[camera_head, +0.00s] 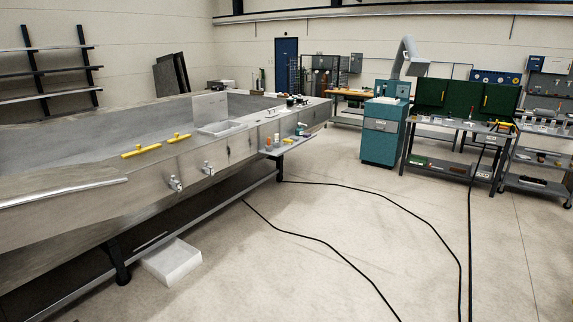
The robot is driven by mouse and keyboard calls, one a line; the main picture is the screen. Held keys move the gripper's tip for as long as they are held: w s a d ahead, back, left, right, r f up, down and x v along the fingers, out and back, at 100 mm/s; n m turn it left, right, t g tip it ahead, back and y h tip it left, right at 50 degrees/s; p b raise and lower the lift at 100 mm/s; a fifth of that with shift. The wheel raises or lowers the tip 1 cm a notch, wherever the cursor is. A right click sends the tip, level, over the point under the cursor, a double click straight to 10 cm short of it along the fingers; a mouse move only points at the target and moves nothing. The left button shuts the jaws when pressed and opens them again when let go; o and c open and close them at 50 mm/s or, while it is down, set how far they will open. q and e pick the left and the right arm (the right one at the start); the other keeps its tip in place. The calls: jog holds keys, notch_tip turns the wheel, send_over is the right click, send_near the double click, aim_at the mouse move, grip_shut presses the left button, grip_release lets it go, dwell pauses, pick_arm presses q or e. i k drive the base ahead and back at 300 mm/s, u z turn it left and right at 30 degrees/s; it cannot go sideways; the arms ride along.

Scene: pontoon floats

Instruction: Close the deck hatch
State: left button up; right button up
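The deck hatch is on the large grey metal float (110,180) at the left, some way ahead of me. Its pale lid (210,106) stands upright, and a low light frame (222,129) lies in front of it on the float's top. The lid is open. No catch or handle on the lid can be made out at this distance. Neither of my grippers is in view.
Yellow fittings (141,151) sit on the float's near edge, with metal fittings on its side. A small side shelf (287,147) holds bottles. A white block (172,262) and black cables (400,207) lie on the floor. Open floor is at centre and right.

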aim_at(204, 113)
jog(key=i, duration=2.45)
jog(key=u, duration=1.4)
jog(key=i, duration=2.05)
jog(key=z, duration=1.2)
jog(key=i, duration=1.85)
jog(key=u, duration=0.65)
